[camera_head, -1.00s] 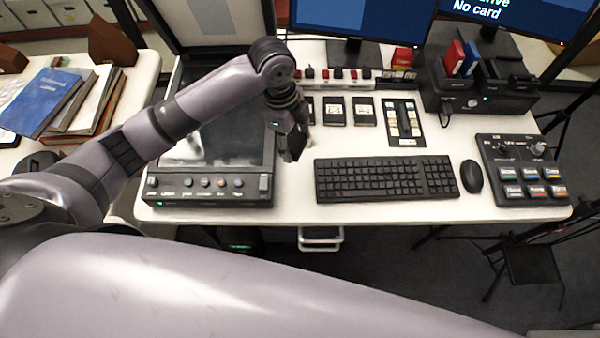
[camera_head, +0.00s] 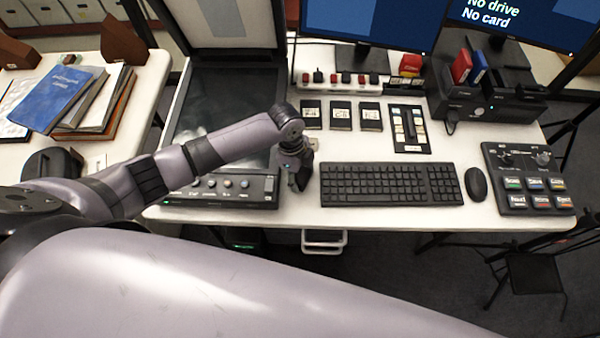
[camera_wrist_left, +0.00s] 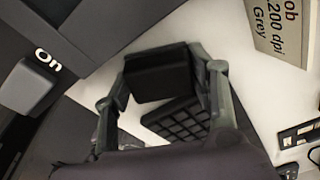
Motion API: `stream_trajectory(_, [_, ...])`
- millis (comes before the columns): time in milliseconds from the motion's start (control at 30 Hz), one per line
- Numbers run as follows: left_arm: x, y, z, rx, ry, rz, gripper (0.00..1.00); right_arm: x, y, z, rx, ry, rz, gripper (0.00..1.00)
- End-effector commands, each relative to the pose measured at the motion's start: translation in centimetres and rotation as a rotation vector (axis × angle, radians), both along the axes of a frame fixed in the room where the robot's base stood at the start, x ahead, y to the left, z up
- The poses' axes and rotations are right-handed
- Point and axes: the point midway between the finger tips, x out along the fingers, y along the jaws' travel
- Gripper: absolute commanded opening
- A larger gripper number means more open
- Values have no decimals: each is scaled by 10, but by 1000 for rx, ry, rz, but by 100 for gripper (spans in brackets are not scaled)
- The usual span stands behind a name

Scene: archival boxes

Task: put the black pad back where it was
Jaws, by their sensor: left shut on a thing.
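My left gripper (camera_head: 298,180) is just left of the keyboard (camera_head: 390,184), by the right front corner of the flatbed scanner (camera_head: 225,120). In the left wrist view, the fingers of my left gripper (camera_wrist_left: 165,80) are shut on a black block-like pad (camera_wrist_left: 158,74). The pad is above the white desk, with the keyboard's end (camera_wrist_left: 182,118) beyond it. I cannot tell whether the pad touches the desk. In the head view the wrist mostly hides the pad. My right gripper is not in view.
Three small labelled cards (camera_head: 341,116) lie behind the keyboard, with a black switch panel (camera_head: 409,130) to their right. A mouse (camera_head: 476,184) and a button box (camera_head: 528,178) are at the right. The strip between scanner and keyboard is narrow.

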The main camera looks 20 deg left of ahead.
Motion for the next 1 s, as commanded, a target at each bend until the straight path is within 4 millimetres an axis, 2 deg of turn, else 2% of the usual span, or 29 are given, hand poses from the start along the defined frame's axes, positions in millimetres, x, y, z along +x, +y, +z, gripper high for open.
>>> stream_trajectory(233, [0,0,-3,0,0,0,30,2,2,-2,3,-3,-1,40])
stream_trajectory(267, [0,0,-3,0,0,0,53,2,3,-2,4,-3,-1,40])
stream_trajectory(567, [0,0,-2,0,0,0,73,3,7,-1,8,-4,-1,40])
stream_trajectory(867, [0,0,-1,0,0,0,73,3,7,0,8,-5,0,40])
stream_trajectory(1000, [2,1,10,-1,-3,-1,73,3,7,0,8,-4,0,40])
